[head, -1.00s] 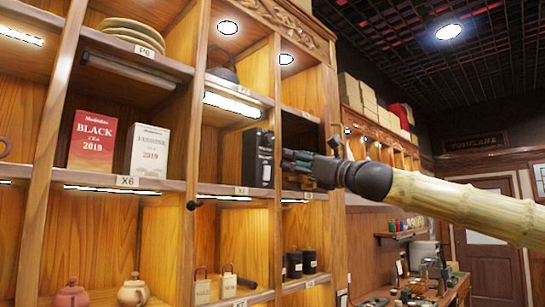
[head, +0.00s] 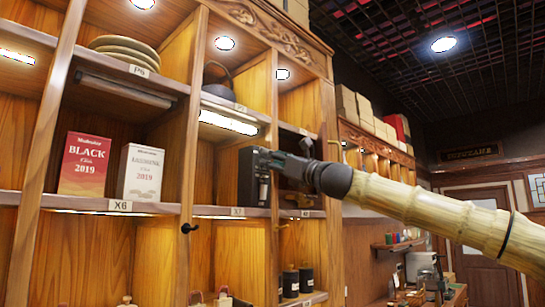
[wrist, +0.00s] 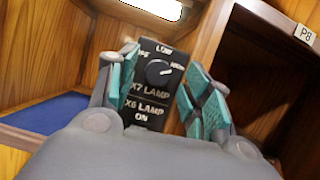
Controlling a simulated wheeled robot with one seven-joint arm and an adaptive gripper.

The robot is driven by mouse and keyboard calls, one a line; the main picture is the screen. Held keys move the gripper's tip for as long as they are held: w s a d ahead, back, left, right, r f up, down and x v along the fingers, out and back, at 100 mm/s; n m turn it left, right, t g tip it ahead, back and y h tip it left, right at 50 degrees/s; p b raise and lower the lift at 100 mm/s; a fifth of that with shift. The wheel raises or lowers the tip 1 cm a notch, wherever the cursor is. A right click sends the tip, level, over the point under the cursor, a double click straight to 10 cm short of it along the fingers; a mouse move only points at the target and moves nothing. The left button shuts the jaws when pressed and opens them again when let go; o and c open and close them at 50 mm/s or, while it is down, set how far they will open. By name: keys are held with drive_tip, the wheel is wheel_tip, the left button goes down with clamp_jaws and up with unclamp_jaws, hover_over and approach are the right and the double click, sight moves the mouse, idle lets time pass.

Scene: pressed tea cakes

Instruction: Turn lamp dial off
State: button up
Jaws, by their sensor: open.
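The black lamp control panel (wrist: 150,110) faces me in the wrist view, marked LOW at the top and HIGH at the right, with X7 LAMP and X6 LAMP ON below. Its round black dial (wrist: 158,72) has a white pointer mark that seems to aim right, towards HIGH.
Wooden shelving (head: 185,150) fills the left. A red tea box (head: 84,165) and a white tea box (head: 141,174) stand on shelf X6, under an unlit lamp bar (head: 122,90). A dark kettle (head: 219,82) and stacked plates (head: 125,48) sit above. Black canisters (head: 298,280) stand below.

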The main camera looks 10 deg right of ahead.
drive_tip(key=shift+w+a, duration=0.15)
drive_tip(key=c, duration=1)
